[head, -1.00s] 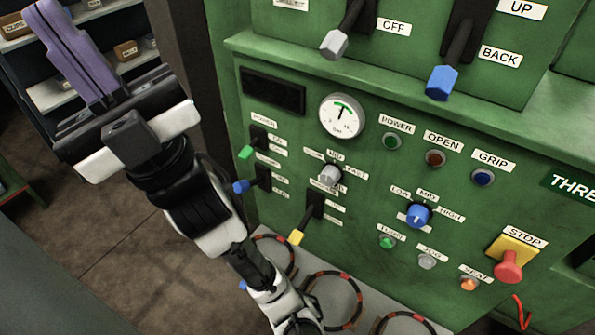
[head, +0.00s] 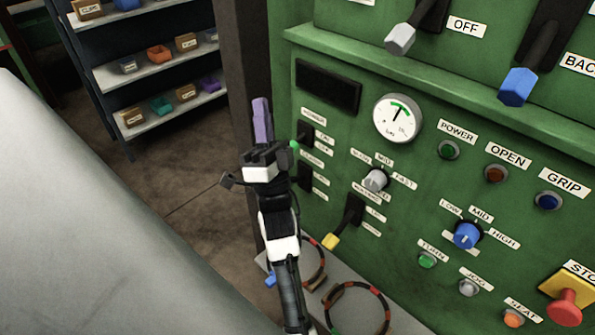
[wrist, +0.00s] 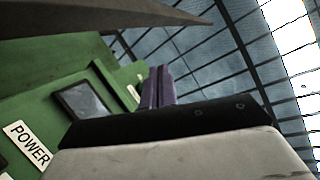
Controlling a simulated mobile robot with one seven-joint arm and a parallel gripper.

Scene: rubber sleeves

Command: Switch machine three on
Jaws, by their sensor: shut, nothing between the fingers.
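The green machine panel (head: 410,185) fills the right side of the head view. Its power switch has a green-tipped lever (head: 294,145) at the panel's upper left, under a small label that is hard to read. The lever sticks out toward me; I cannot tell whether it is on or off. My gripper (head: 262,106) has purple fingers, shut and empty, pointing upward just left of the lever in the picture. Its wrist body is close to the lever; contact cannot be told. In the wrist view the fingers (wrist: 157,88) stand past a POWER label (wrist: 28,143).
A yellow-tipped lever (head: 331,241), grey knob (head: 375,180), blue knob (head: 467,235) and red stop button (head: 566,307) are on the panel. A dark post (head: 245,70) borders it. Shelves with small bins (head: 160,105) stand behind left. Striped rings (head: 357,308) lie below.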

